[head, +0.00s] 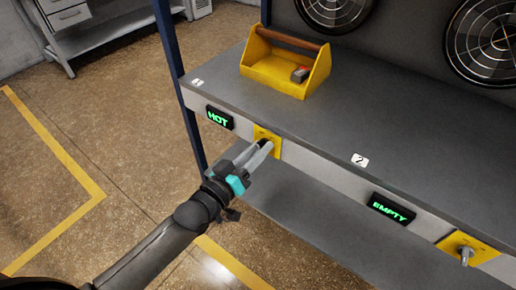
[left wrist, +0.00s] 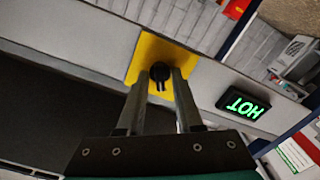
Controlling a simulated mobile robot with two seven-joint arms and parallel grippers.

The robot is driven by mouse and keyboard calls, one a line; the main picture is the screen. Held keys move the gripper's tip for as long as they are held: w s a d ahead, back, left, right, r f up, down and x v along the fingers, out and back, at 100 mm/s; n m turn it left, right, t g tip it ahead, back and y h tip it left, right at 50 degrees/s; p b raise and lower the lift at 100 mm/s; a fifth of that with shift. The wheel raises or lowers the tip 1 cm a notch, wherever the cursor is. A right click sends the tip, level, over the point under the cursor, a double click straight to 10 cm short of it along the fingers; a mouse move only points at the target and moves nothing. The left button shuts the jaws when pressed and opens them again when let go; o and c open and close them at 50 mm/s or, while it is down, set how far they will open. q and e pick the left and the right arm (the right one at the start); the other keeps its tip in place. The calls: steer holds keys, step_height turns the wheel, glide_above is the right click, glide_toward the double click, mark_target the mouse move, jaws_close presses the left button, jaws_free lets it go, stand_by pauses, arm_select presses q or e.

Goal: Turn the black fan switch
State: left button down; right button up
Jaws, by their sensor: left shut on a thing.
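The black fan switch (left wrist: 160,72) sits on a yellow plate (left wrist: 146,55) on the front edge of the workbench. In the head view the same yellow plate (head: 268,138) is right of the green HOT display, and my gripper partly hides the switch. My left gripper (head: 264,146) reaches the switch from the front left. In the left wrist view its two fingers (left wrist: 165,85) are on either side of the black knob and shut on it. My right gripper is not in view.
The HOT display (head: 220,118) is left of the switch. An EMPTY display (head: 391,209) and a second yellow plate (head: 478,247) with a grey switch are farther right. A yellow toolbox (head: 272,77) stands on the bench (head: 340,125). Two round fans are behind.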

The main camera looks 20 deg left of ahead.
arm_select(q)
steer(key=m+p, duration=0.2)
steer(key=m, duration=0.1)
steer(key=shift+r, duration=0.15)
steer(key=m+p, duration=0.1)
steer(key=m, duration=0.1)
steer(key=shift+m+p, duration=0.4)
steer(key=m+p, duration=0.1)
steer(key=m, duration=0.1)
steer(key=shift+m, duration=0.3)
steer(key=shift+m+p, duration=0.5)
steer(key=shift+m, duration=1.1)
steer(key=c, duration=0.9)
jaws_free()
steer(key=shift+s, duration=0.15)
